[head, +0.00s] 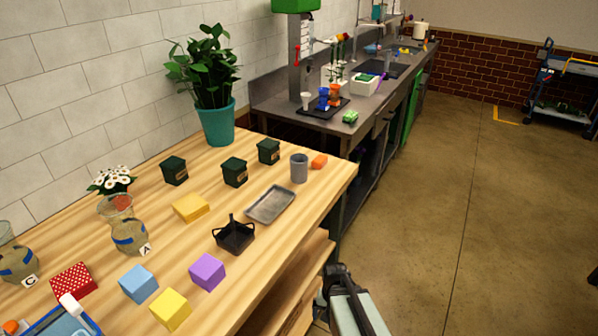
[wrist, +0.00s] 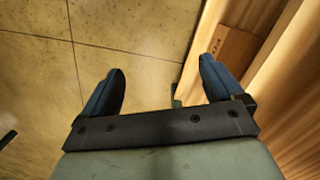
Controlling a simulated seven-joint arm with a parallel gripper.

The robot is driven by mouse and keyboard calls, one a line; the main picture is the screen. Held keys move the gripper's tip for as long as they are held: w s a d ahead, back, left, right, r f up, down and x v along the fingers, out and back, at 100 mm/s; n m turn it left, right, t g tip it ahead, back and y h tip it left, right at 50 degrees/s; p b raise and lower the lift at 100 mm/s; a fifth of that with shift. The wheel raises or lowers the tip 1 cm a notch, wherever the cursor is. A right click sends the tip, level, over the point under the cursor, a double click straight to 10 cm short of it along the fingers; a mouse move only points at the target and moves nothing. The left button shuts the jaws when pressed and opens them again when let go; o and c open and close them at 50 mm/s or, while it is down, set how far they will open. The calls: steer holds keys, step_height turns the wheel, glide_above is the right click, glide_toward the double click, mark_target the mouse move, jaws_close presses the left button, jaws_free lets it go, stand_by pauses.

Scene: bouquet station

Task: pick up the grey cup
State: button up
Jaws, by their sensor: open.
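The grey cup (head: 299,168) stands upright on the wooden table near its far right corner, in the head view. My gripper (head: 336,272) is low at the bottom of the head view, off the table's right edge and well apart from the cup. In the wrist view my gripper (wrist: 162,85) has its two dark fingers spread wide with nothing between them. The cup does not show in the wrist view.
Left of the cup are dark green pots (head: 268,151), and in front is a grey metal tray (head: 270,204). A black basket (head: 234,236) and coloured blocks (head: 208,271) lie nearer. The table edge and shelves (wrist: 240,45) are beside my gripper. Open floor (head: 440,230) lies right.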

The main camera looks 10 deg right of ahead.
steer(key=w+d+r+m+t, duration=0.1)
steer(key=w+d+r+t, duration=0.2)
steer(key=r, duration=0.4)
steer(key=w+d+r+m+h, duration=0.1)
steer(key=w+d+r+m, duration=0.1)
steer(key=w+d+r, duration=0.35)
steer(key=w+d+r+m+t, duration=0.1)
steer(key=w+d+r+t, duration=0.1)
steer(key=w+r, duration=0.45)
step_height(320, 180, up, 31)
steer(key=h, duration=0.3)
glide_above(301, 166)
steer(key=s+a, duration=0.2)
steer(key=a, duration=0.1)
steer(key=x, duration=0.8)
steer(key=shift+w+a+f, duration=0.1)
steer(key=shift+w, duration=0.15)
steer(key=shift+w+x, duration=0.2)
steer(key=shift+x, duration=1.1)
steer(key=shift+w+x, duration=0.2)
steer(key=shift+x, duration=1.1)
steer(key=shift+a, duration=0.1)
steer(key=shift+c, duration=0.3)
